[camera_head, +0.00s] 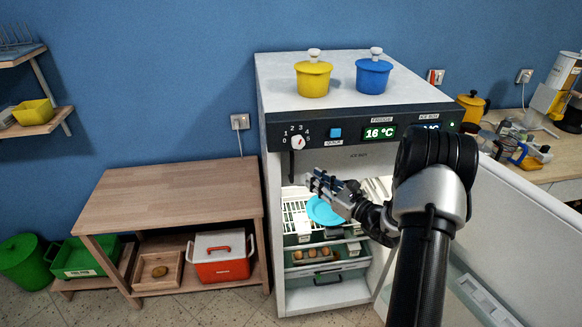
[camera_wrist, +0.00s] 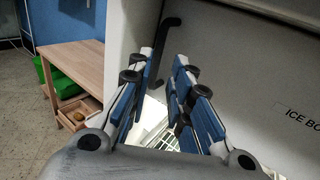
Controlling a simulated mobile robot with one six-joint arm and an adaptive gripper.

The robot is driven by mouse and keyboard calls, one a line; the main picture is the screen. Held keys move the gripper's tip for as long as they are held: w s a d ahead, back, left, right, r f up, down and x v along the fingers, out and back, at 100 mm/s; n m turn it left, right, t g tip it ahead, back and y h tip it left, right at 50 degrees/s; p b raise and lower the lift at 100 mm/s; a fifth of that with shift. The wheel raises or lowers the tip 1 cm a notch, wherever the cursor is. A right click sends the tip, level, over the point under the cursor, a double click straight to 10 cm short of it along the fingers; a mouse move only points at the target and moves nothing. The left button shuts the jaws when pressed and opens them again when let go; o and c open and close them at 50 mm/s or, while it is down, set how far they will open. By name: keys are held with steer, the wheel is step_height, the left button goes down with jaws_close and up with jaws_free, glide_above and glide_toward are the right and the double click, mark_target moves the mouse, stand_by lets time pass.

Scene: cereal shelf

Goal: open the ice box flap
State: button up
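The ice box flap (camera_head: 345,160) is a pale panel marked "ICE BOX" under the fridge's control strip, and it looks shut. It fills the right of the wrist view (camera_wrist: 262,85). Its black upright handle (camera_head: 291,164) is near the flap's left edge. In the wrist view the handle (camera_wrist: 164,45) shows just beyond my fingertips, in line with the gap between them. My gripper (camera_head: 316,184) is open and empty, below and right of the handle in the head view. It also shows in the wrist view (camera_wrist: 164,68). I cannot tell whether it touches the handle.
The fridge door (camera_head: 525,230) stands open on the right. A blue plate (camera_head: 325,211) is on a rack below the flap, above drawers. Yellow (camera_head: 313,79) and blue (camera_head: 373,75) pots stand on top. A wooden table (camera_head: 170,195) is on the left.

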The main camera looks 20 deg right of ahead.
steer(key=b, duration=0.2)
glide_above(292, 180)
steer(key=shift+w+d, duration=0.15)
steer(key=shift+w, duration=0.2)
steer(key=shift+c, duration=0.4)
jaws_close()
